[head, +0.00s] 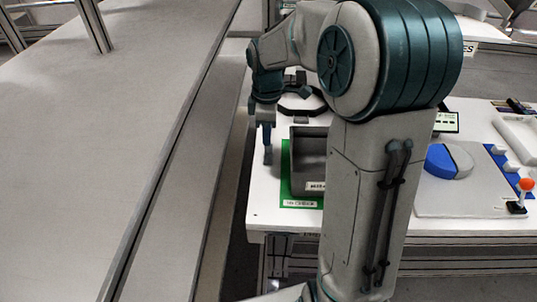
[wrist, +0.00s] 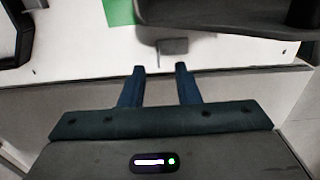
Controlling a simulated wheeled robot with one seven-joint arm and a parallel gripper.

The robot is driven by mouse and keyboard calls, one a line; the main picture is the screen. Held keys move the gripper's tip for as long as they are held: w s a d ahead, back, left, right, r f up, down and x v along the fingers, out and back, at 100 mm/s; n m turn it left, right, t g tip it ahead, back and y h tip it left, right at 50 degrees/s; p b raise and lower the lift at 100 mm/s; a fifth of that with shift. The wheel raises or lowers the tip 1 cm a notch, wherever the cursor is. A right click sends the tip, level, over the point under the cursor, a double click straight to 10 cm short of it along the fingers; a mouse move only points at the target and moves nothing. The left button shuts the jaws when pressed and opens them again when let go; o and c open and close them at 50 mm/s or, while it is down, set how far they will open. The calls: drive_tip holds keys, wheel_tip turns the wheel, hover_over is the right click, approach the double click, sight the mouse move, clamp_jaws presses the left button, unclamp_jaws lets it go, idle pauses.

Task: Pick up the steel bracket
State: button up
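My gripper (head: 268,154) points down over the left edge of the white table in the head view, left of a dark grey bin. In the wrist view its two blue fingers (wrist: 161,70) stand apart with nothing between them. A small flat grey piece (wrist: 173,47), which looks like the steel bracket, lies on the white table just beyond the fingertips. It sits slightly right of the midline between them, apart from both. I cannot make the bracket out in the head view, where my gripper and arm cover part of that area.
The dark grey bin (head: 310,148) with a white label stands on a green mat (head: 287,185) close right of my gripper. A black frame (head: 292,113) lies behind. A blue part (head: 440,160) and an orange-knobbed lever (head: 525,184) are at the right. A long grey surface (head: 120,120) runs along the left.

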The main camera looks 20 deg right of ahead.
sight(268, 150)
wheel_tip(268, 150, down, 5)
drive_tip(key=shift+w+a+r+b, duration=0.1)
drive_tip(key=shift+w+a+b, duration=0.05)
drive_tip(key=shift+b, duration=0.2)
clamp_jaws()
drive_tip(key=shift+r, duration=0.1)
